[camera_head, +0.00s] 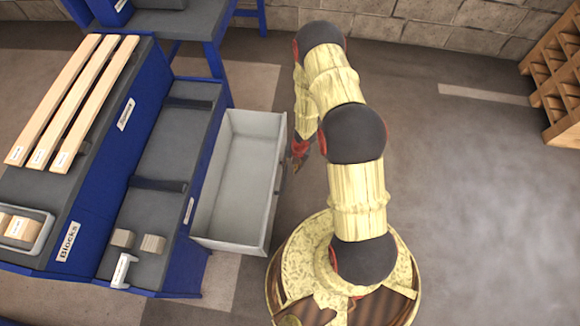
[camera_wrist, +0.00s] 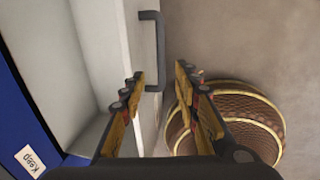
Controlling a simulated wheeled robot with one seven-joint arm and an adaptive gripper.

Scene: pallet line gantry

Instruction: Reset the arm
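My arm rises from my base in the head view and bends over toward the drawer side. My gripper (camera_head: 300,150) hangs beside the outer front of the open drawer (camera_head: 240,180), partly hidden behind my arm. In the wrist view my gripper (camera_wrist: 160,85) has its two fingers spread apart with nothing held between them. The drawer's dark handle (camera_wrist: 157,50) shows just beyond the fingertips, near the left finger. I cannot tell whether any finger touches it. The grey drawer is pulled out and looks empty.
A blue workbench (camera_head: 120,140) stands at left, with wooden planks (camera_head: 75,95), a block tray (camera_head: 44,235) and two small blocks (camera_head: 153,243). A blue table (camera_head: 190,22) stands behind. A wooden rack (camera_head: 560,80) is at far right. The floor (camera_head: 480,190) right of my arm is clear.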

